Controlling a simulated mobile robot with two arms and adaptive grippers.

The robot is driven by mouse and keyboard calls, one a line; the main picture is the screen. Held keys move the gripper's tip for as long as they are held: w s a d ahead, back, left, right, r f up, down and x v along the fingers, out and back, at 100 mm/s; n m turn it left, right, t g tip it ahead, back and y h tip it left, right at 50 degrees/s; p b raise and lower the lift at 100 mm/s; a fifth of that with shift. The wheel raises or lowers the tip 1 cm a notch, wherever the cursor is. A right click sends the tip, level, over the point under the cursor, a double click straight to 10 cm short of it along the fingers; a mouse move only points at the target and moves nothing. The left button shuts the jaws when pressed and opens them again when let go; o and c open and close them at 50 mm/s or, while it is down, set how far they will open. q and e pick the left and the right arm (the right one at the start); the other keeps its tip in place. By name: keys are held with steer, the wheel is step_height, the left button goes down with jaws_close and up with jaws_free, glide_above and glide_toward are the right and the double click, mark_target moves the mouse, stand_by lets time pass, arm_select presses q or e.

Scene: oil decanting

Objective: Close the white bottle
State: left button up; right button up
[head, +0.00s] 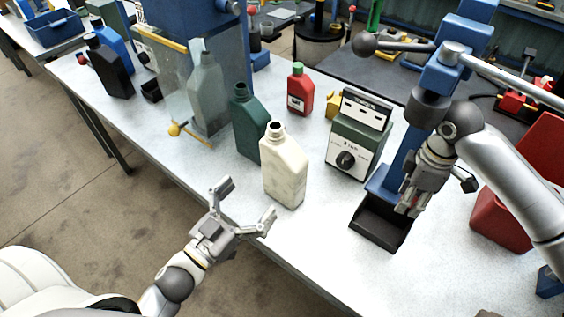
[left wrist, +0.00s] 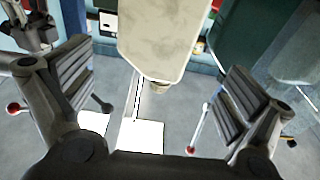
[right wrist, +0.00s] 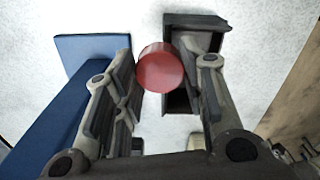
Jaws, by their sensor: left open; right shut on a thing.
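The white bottle (head: 284,172) stands upright and uncapped near the table's front edge, its open neck at the top. My left gripper (head: 246,200) is open and empty, in front of the bottle and a little apart from it. In the left wrist view the bottle (left wrist: 165,35) shows upside down between the spread fingers. My right gripper (right wrist: 158,85) is shut on a red cap (right wrist: 160,67), seen in the right wrist view between its fingertips. In the head view this gripper (head: 407,205) is over the black tray (head: 372,235); the cap is not distinct there.
A dark green bottle (head: 249,125) stands close behind the white bottle. A dial box (head: 356,140) is to its right, with a blue press (head: 400,150) beyond. A red bottle (head: 299,90) stands further back. The table front between bottle and tray is clear.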

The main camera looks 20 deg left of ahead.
mark_target(277, 170)
steer(key=shift+s+d+r, duration=0.2)
steer(key=shift+s, duration=0.2)
arm_select(q)
steer(key=x, duration=0.1)
steer(key=p+x, duration=0.1)
steer(key=x, duration=0.1)
steer(key=p+x, duration=0.1)
steer(key=x, duration=0.1)
steer(key=shift+d+r, duration=0.2)
steer(key=shift+r, duration=0.1)
arm_select(e)
steer(key=shift+w+a+r, duration=0.1)
steer(key=shift+w+r, duration=0.05)
steer(key=shift+r, duration=0.8)
arm_select(q)
steer(key=shift+w+d, duration=0.2)
steer(key=shift+w, duration=0.45)
arm_select(e)
steer(key=shift+r, duration=0.1)
